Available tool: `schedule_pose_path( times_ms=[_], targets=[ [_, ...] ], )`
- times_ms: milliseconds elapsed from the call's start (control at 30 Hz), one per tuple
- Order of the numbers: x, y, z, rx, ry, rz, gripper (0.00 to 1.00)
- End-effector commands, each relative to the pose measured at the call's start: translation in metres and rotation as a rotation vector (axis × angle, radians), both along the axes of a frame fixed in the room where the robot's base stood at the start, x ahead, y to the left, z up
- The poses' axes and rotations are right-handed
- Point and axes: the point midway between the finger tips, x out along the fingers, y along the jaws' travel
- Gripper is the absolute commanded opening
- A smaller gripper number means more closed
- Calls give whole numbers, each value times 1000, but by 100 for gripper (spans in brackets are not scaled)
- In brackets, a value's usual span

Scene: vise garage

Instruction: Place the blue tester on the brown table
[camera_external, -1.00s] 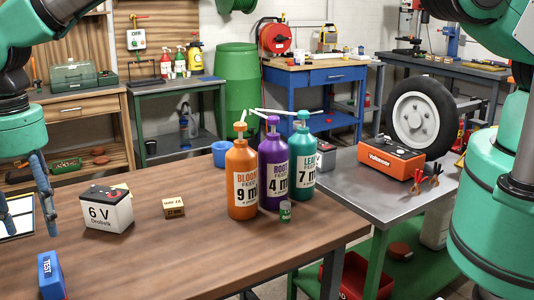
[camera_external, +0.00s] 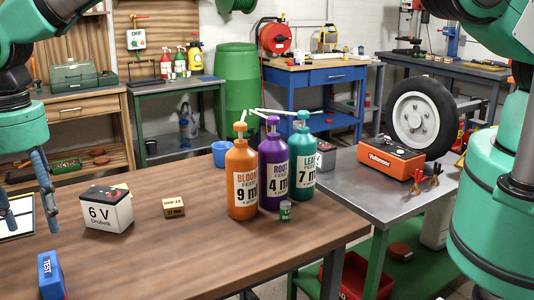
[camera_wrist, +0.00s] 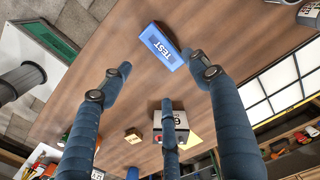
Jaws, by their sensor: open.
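The blue tester (camera_external: 51,276), a small box marked TEST, stands on the brown table (camera_external: 190,262) at its near left. It also shows in the wrist view (camera_wrist: 161,47), lying beyond the fingertips, near the tip of the right finger. My gripper (camera_external: 45,190) is at the left in the external view, above the table and apart from the tester. Its fingers are spread wide with nothing between them, as the wrist view shows (camera_wrist: 160,85).
A white 6 V battery (camera_external: 108,210) and a small box (camera_external: 174,207) stand near the tester. Orange (camera_external: 241,180), purple (camera_external: 274,172) and teal (camera_external: 302,165) bottles stand at the table's right, with a small green can (camera_external: 285,212). The table's front middle is clear.

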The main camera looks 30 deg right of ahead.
Motion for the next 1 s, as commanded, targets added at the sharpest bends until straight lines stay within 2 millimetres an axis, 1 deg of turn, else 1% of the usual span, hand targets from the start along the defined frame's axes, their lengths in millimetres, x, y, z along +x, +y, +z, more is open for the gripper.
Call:
schedule_pose_path(
  times_ms=[167, 267, 367, 500, 667, 700, 867, 1000],
  targets=[
    [25, -18, 29, 14, -7, -4, 61],
    [46, -36, 54, 25, -13, -6, 61],
    [70, -61, 84, 37, -21, -6, 61],
    [103, -102, 127, 54, -35, -6, 61],
    [135, -155, 175, 72, -53, -6, 61],
    [143, -169, 186, 77, -58, -6, 61],
    [167, -225, 230, 93, -80, -6, 61],
    [182, -277, 265, 106, -101, -6, 61]
  ],
)
